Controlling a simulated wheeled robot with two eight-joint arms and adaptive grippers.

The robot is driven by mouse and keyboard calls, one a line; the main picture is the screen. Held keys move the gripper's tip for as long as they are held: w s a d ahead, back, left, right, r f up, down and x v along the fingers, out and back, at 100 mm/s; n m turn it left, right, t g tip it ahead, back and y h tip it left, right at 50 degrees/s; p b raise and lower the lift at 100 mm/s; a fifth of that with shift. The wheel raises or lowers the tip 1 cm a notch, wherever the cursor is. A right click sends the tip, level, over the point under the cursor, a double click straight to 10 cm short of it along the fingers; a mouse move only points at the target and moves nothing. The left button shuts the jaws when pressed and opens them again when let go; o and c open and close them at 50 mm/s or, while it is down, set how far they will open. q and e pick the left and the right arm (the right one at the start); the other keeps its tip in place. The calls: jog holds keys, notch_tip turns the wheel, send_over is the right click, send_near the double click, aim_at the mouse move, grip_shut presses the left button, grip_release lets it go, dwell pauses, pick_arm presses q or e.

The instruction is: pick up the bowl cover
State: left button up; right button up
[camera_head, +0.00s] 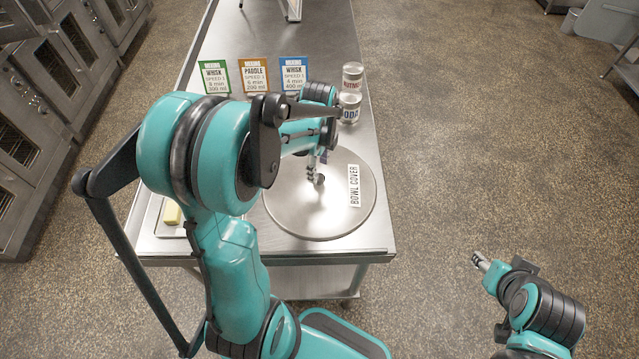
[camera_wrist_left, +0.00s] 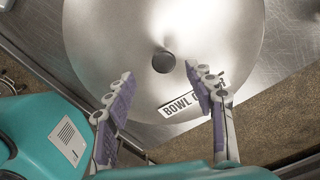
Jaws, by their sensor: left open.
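The bowl cover (camera_head: 290,213) is a round, shiny metal lid lying on the steel table, with a dark round knob (camera_head: 320,180) at its middle and a white "BOWL COVER" label. It also shows in the left wrist view (camera_wrist_left: 110,50), where its knob (camera_wrist_left: 163,62) stands just beyond the fingertips. My left gripper (camera_head: 317,168) is over the cover, close to the knob. In the left wrist view its two fingers (camera_wrist_left: 165,85) are apart with nothing between them. My right gripper (camera_head: 481,262) is off to the right over the floor, away from the table; its jaws are too small to judge.
Several instruction cards, among them a green one (camera_head: 215,78), stand across the table behind my left arm. Two labelled jars (camera_head: 352,75) stand at the table's right edge beyond the cover. Ovens (camera_head: 50,80) line the left.

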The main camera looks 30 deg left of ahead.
aim_at(319, 177)
pick_arm(q)
jog(key=f, duration=0.2)
jog(key=f+b, duration=0.1)
jog(key=f, duration=0.3)
jog(key=shift+w+f, duration=0.15)
jog(key=shift+w, duration=0.2)
grip_shut()
